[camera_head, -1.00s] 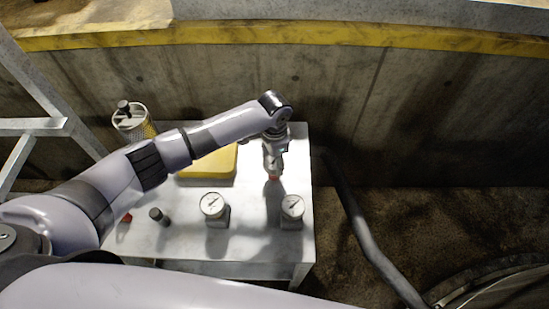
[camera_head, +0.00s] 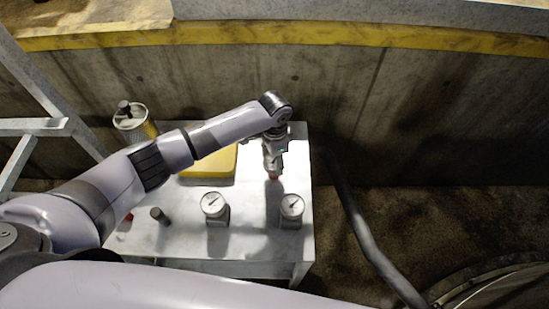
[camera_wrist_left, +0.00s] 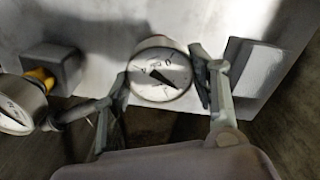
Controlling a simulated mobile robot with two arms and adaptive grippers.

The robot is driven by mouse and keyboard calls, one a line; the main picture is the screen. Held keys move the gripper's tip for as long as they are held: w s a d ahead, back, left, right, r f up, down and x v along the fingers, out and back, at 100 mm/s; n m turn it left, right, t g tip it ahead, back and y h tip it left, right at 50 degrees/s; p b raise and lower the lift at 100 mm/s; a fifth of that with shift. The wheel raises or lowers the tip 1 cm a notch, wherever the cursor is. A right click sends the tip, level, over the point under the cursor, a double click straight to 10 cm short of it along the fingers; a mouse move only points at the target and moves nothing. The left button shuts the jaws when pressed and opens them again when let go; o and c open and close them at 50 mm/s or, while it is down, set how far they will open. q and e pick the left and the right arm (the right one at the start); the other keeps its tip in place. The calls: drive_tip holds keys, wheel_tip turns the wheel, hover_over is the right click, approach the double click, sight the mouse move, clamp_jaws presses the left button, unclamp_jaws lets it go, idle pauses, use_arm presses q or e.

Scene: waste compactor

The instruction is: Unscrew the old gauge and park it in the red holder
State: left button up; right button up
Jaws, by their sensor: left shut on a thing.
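My left gripper (camera_head: 273,170) points down over the right half of the table. In the left wrist view it is shut on a round white-faced gauge (camera_wrist_left: 161,73), with a finger on each side of its rim. The gripper hides this gauge in the head view. A small red patch (camera_head: 273,178) shows at the gripper's tip; I cannot tell whether it is the red holder. The right gripper is not in view.
The pale table (camera_head: 185,240) also bears a yellow case (camera_head: 212,166), a dark cylinder (camera_head: 160,216) and a small red item (camera_head: 127,217). In the wrist view, another gauge (camera_wrist_left: 14,112) with a brass fitting is close to the left finger. A dark pipe (camera_head: 360,235) lies right.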

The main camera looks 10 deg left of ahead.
use_arm(q)
drive_tip(key=shift+f, duration=0.35)
drive_tip(key=shift+f+b, duration=0.8)
drive_tip(key=shift+f, duration=0.05)
idle(0.5)
drive_tip(key=o, duration=1.4)
drive_tip(key=shift+c, duration=0.2)
drive_tip(key=shift+c, duration=0.4)
